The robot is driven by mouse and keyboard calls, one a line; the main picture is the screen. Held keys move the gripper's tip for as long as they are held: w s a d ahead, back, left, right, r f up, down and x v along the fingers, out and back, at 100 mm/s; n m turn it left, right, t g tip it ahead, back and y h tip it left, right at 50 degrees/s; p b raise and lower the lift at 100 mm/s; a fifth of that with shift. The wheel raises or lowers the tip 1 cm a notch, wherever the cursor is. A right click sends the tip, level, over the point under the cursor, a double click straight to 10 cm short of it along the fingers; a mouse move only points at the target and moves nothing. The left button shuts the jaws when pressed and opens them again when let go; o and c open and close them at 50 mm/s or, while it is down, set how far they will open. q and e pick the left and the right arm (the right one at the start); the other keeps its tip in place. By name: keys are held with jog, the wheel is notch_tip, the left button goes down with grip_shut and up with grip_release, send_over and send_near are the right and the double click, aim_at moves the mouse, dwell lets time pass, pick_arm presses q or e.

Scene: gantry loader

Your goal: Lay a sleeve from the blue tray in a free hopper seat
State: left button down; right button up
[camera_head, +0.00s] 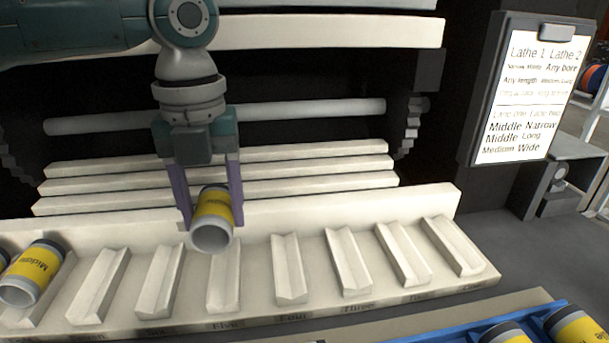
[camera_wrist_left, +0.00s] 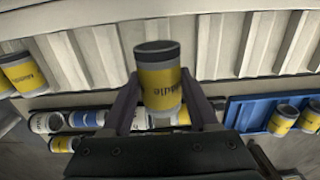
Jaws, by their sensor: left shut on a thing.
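My left gripper (camera_head: 210,208) is shut on a yellow-banded sleeve (camera_head: 213,207) with grey ends. It holds the sleeve tilted, above the upper end of the seat marked Five (camera_head: 224,285); whether they touch is unclear. The held sleeve also shows in the left wrist view (camera_wrist_left: 160,80). The pale hopper (camera_head: 300,318) has a row of V-shaped seats; those from Five rightward look empty. A yellow sleeve marked Middle (camera_head: 33,270) lies in a seat at the left. The blue tray (camera_head: 455,336) is at lower right with sleeves (camera_head: 572,326) in it. My right gripper is not in view.
A board with lathe text (camera_head: 520,95) stands at right. Pale slats (camera_head: 220,185) and a rod (camera_head: 300,112) lie behind the hopper. The left wrist view shows a group of white, blue and yellow sleeves (camera_wrist_left: 85,118) below the hopper. Dark surface right of the hopper is clear.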

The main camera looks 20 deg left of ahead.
pick_arm(q)
notch_tip(320, 180, down, 4)
jog(key=b, duration=0.3)
jog(key=shift+r, duration=0.2)
jog(key=shift+f+b, duration=0.55)
jog(key=shift+f, duration=0.9)
jog(key=shift+c, duration=0.4)
grip_release()
notch_tip(320, 180, up, 10)
jog(key=shift+f+p, duration=0.25)
jog(key=shift+p, duration=0.4)
jog(key=shift+r, duration=0.3)
notch_tip(320, 180, up, 6)
jog(key=p, duration=0.8)
jog(key=shift+p, duration=0.35)
jog(key=shift+f, duration=0.1)
